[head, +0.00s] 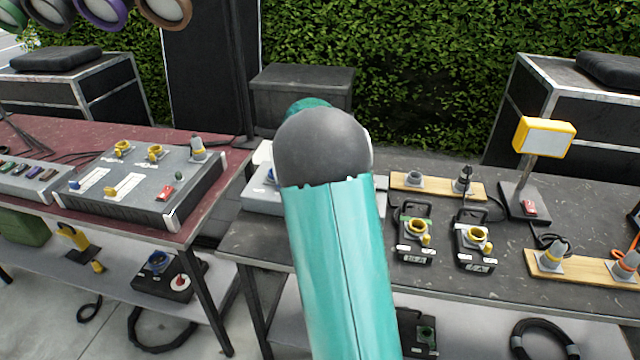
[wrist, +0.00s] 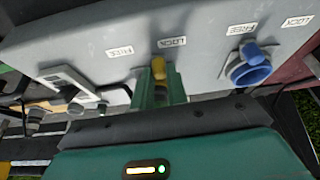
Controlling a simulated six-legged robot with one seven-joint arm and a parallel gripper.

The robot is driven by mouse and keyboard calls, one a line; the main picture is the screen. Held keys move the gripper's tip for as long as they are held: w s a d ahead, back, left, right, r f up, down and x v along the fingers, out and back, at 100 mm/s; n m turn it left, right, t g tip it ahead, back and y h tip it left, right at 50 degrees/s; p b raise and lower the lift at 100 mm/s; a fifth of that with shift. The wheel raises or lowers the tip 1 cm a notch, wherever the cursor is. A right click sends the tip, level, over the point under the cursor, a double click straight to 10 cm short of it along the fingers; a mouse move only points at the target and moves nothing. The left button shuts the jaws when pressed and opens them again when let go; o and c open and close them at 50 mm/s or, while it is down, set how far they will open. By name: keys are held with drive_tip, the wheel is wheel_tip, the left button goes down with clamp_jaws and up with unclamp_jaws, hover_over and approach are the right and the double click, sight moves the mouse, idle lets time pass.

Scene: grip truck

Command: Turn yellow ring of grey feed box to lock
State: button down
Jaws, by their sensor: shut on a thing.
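The grey feed box (wrist: 205,50) fills the upper part of the wrist view, with FREE and LOCK labels along its face. My gripper (wrist: 161,76) has its green fingers shut on the yellow tab (wrist: 158,63), which sits below and slightly left of the nearer LOCK label (wrist: 172,41). The rest of the yellow ring is hidden by the fingers. A blue ring (wrist: 247,70) sits on the box to the right, under the other FREE label. In the head view my arm covers most of the feed box (head: 258,196) and hides my gripper.
On the dark table right of my arm stand two black boxes with yellow rings (head: 416,228) (head: 474,235), a wooden board (head: 440,186) with connectors and a yellow lamp (head: 544,137). A grey control box (head: 140,185) is on the red table at left. A hedge is behind.

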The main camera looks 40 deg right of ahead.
drive_tip(key=shift+w+a+m+g, duration=0.2)
drive_tip(key=shift+w+m+g, duration=0.3)
drive_tip(key=shift+m, duration=0.5)
drive_tip(key=shift+w+h, duration=0.1)
drive_tip(key=shift+h, duration=0.2)
drive_tip(key=c, duration=1.4)
unclamp_jaws()
drive_tip(key=shift+r, duration=0.1)
drive_tip(key=v, duration=1.3)
drive_tip(key=shift+s+a+r, duration=0.1)
drive_tip(key=shift+s+r, duration=0.15)
drive_tip(key=shift+r, duration=0.05)
